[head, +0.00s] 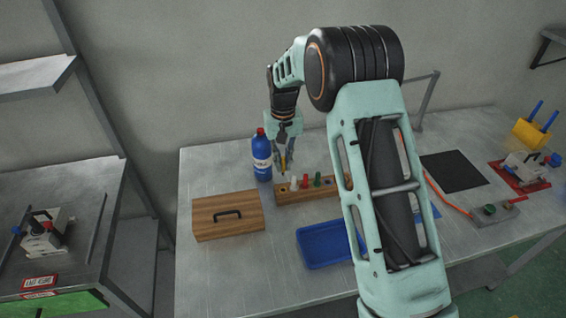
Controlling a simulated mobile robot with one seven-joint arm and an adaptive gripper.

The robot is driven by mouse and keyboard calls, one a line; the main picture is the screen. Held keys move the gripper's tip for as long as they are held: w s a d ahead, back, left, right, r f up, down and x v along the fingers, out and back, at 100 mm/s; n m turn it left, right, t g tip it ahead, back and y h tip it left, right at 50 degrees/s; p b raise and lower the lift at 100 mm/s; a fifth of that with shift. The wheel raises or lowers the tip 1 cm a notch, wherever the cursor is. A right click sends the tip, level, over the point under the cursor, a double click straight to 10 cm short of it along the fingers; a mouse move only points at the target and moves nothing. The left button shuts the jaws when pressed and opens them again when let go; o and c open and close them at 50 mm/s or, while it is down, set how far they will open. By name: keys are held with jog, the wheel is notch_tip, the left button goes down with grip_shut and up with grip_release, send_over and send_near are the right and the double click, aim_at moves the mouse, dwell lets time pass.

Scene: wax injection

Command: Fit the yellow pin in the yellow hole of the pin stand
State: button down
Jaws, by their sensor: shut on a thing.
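The pin stand (312,195) is a long wooden block lying on the metal table. My gripper (285,163) points down above the left end of the stand, just right of the blue bottle. It is shut on the yellow pin (284,164), which hangs roughly upright between the fingers. The pin's lower tip is close to the stand's left end; I cannot tell if they touch. The yellow hole is too small to make out.
A blue bottle with red cap (262,158) stands close left of my gripper. A wooden box with a black handle (240,225) and a blue tray (318,258) lie in front. My arm hides the table right of the stand. A black mat (454,171) lies further right.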

aim_at(283, 169)
dwell(0.3)
jog(key=shift+f+b, duration=2)
jog(key=shift+f, duration=0.9)
jog(key=shift+f+b, duration=1.45)
jog(key=shift+f, duration=0.25)
jog(key=c, duration=1.9)
grip_release()
jog(key=shift+r, duration=0.1)
notch_tip(283, 169, up, 12)
jog(key=shift+f, duration=0.1)
